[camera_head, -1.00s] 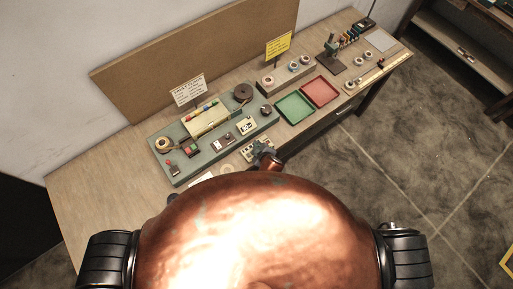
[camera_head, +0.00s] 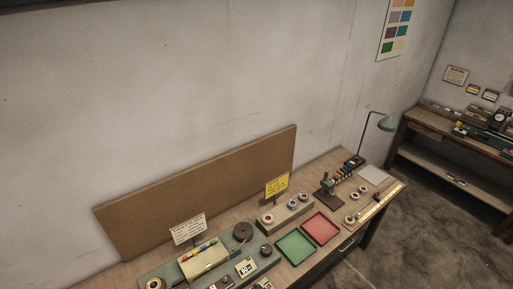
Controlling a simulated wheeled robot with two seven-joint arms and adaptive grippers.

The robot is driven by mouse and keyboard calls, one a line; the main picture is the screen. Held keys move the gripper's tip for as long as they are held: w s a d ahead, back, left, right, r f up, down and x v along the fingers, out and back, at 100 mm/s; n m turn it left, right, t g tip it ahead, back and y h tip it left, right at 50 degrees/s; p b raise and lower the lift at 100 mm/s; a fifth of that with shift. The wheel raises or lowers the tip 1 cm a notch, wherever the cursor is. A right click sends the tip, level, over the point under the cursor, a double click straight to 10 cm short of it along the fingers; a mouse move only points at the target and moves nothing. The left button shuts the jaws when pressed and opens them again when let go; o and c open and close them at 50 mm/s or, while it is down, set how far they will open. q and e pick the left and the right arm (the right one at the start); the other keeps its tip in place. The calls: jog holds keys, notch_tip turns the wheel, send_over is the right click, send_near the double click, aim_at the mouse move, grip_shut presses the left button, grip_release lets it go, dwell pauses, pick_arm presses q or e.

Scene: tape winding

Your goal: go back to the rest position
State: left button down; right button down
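Neither of my grippers shows in the head view, and no part of my arms is in the picture. The workbench (camera_head: 231,213) stands against the wall and runs from the lower left to the right. The grey-green winding machine (camera_head: 170,269) sits on its left part, cut off by the bottom edge of the picture. Tape rolls lie on the machine and on a rack (camera_head: 287,211) beside a yellow sign (camera_head: 277,185).
A green tray (camera_head: 296,246) and a red tray (camera_head: 321,228) lie side by side on the bench. A lamp (camera_head: 386,123) stands at its far end. A second bench (camera_head: 436,167) stands at the right. Bare floor (camera_head: 415,235) lies between the benches.

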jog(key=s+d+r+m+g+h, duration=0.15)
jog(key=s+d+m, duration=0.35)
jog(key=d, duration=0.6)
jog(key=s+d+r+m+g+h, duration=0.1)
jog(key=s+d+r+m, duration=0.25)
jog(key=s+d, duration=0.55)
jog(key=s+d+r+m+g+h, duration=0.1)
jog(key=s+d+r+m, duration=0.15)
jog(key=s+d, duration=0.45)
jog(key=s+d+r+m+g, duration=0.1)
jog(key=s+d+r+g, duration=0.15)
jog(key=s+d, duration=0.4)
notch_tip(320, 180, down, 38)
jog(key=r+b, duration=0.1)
jog(key=b, duration=1)
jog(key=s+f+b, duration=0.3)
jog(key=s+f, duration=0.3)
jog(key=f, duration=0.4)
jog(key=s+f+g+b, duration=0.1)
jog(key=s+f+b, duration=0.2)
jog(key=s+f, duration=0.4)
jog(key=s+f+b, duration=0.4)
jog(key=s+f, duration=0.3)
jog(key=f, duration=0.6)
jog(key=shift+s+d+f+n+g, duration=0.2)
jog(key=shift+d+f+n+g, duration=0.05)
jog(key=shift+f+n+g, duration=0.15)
